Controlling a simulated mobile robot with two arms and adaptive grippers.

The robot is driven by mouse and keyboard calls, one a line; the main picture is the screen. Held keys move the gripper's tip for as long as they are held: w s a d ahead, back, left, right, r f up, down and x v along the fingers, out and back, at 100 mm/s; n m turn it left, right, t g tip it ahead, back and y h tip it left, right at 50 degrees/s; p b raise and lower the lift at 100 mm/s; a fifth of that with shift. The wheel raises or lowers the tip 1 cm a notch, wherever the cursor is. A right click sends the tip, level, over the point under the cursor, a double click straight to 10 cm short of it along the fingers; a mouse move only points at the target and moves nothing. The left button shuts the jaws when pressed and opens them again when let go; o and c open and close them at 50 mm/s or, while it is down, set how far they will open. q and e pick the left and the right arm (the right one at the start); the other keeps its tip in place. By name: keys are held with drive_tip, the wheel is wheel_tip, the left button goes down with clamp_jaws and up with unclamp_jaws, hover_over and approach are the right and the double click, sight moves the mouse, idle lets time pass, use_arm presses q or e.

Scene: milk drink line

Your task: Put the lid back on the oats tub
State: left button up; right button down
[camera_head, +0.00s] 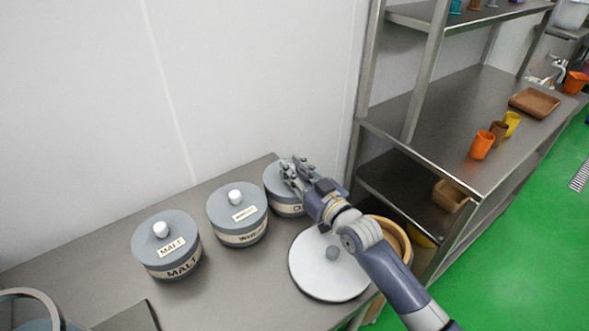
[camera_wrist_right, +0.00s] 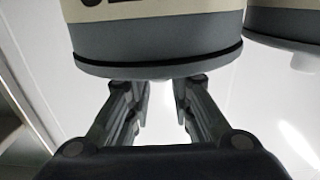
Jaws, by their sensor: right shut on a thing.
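A round grey tub with a cream band (camera_head: 284,208) stands at the back right of the table. Only the start of its label shows; I take it for the oats tub. Its grey lid (camera_wrist_right: 160,67) lies on or just over the rim, with a thin dark line between them. My right gripper (camera_head: 294,172) is over this tub, its fingers on either side of the lid's pale knob (camera_wrist_right: 160,92), shut on it. The knob is largely hidden in the head view. My left gripper is not in view.
Two lidded tubs, one labelled MALT (camera_head: 168,258) and another (camera_head: 238,230), stand to the left. A large white lid with a grey knob (camera_head: 312,275) lies under my right forearm. A steel shelf (camera_head: 420,120) rises at right.

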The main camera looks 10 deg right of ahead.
drive_tip(key=c, duration=1.3)
unclamp_jaws()
drive_tip(key=shift+c, duration=0.2)
drive_tip(key=o, duration=0.5)
wheel_tip(320, 180, up, 7)
drive_tip(key=p, duration=0.7)
